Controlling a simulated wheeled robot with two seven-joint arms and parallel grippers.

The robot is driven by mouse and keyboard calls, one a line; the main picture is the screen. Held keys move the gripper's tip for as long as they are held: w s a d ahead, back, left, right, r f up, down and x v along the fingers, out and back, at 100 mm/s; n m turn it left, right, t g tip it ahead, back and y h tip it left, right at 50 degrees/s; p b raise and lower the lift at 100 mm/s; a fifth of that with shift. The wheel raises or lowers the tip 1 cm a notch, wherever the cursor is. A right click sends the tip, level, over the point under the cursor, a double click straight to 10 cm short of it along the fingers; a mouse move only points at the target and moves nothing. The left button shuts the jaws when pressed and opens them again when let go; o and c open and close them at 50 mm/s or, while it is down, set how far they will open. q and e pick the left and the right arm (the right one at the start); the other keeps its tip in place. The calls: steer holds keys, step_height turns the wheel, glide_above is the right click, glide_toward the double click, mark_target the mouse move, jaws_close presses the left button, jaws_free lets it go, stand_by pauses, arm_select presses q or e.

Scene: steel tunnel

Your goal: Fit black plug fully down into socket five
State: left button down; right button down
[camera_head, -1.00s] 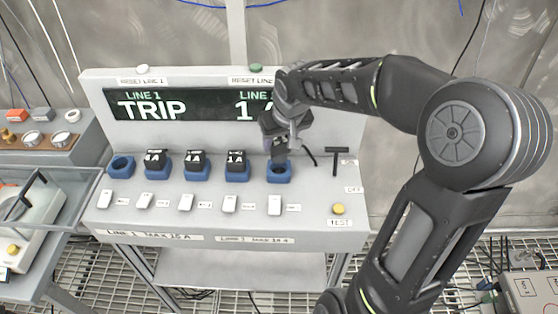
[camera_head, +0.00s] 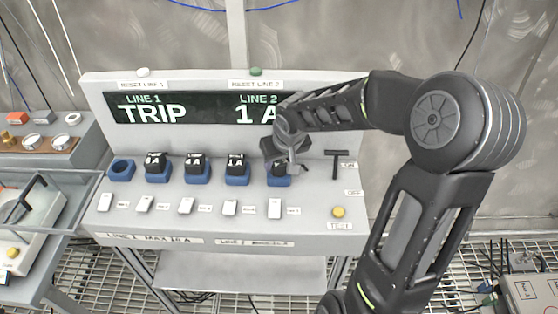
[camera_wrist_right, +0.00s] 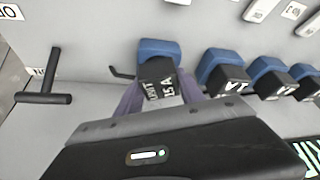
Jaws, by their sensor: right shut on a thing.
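My right gripper (camera_head: 284,166) is over the rightmost blue socket (camera_head: 278,182), the fifth in the row. It is shut on the black plug (camera_wrist_right: 158,82), which has white lettering that reads about "15 A". In the right wrist view the plug sits between the two fingers, at the blue socket (camera_wrist_right: 160,48), and its lower end meets the socket's opening. I cannot tell how deep it sits. In the head view the gripper hides most of the plug. My left gripper is not in view.
Three similar black plugs (camera_head: 196,162) stand in the middle sockets; the leftmost socket (camera_head: 121,169) is empty. White switches (camera_head: 186,205) line the front. A black T-handle (camera_head: 338,160) stands close to the right. The display (camera_head: 190,108) shows "TRIP" for line 1.

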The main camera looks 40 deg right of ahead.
steer(key=shift+f, duration=0.2)
steer(key=c, duration=0.7)
jaws_free()
steer(key=shift+r, duration=0.1)
steer(key=shift+s+r, duration=0.1)
steer(key=shift+r, duration=0.35)
steer(key=v, duration=1.1)
steer(key=shift+s+r, duration=0.1)
steer(key=shift+r, duration=0.05)
